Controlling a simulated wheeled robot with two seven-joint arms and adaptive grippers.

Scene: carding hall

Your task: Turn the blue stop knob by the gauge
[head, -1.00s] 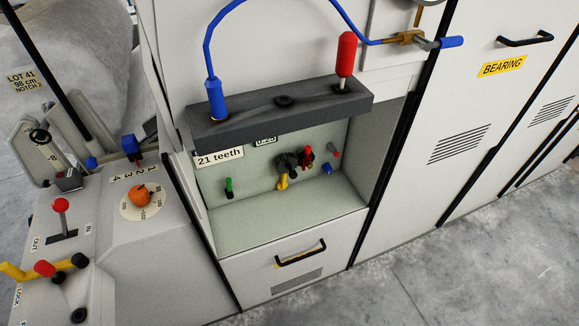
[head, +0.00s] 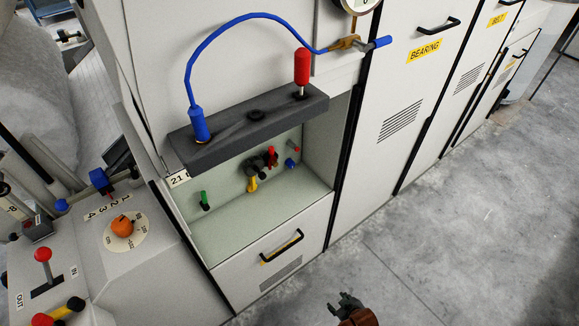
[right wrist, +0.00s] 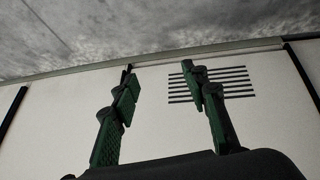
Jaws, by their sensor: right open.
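The blue stop knob (head: 382,42) sits at the right end of a brass valve (head: 346,43) on the pale cabinet front. The gauge (head: 357,4) is just above it, a white dial cut off by the top edge of the head view. My right gripper (head: 347,300) is low in the head view, well below the knob and in front of the floor. It is open and empty. In the right wrist view its two green-padded fingers (right wrist: 163,85) stand apart before a pale panel with vent slots. The knob is not in that view. My left gripper is not in view.
A blue hose (head: 235,20) runs from the valve to a dark shelf (head: 230,133), which carries a red-handled tool (head: 302,68). Below is an open recess with small coloured tools. A control desk (head: 150,255) stands at left. The floor (head: 470,220) at right is clear.

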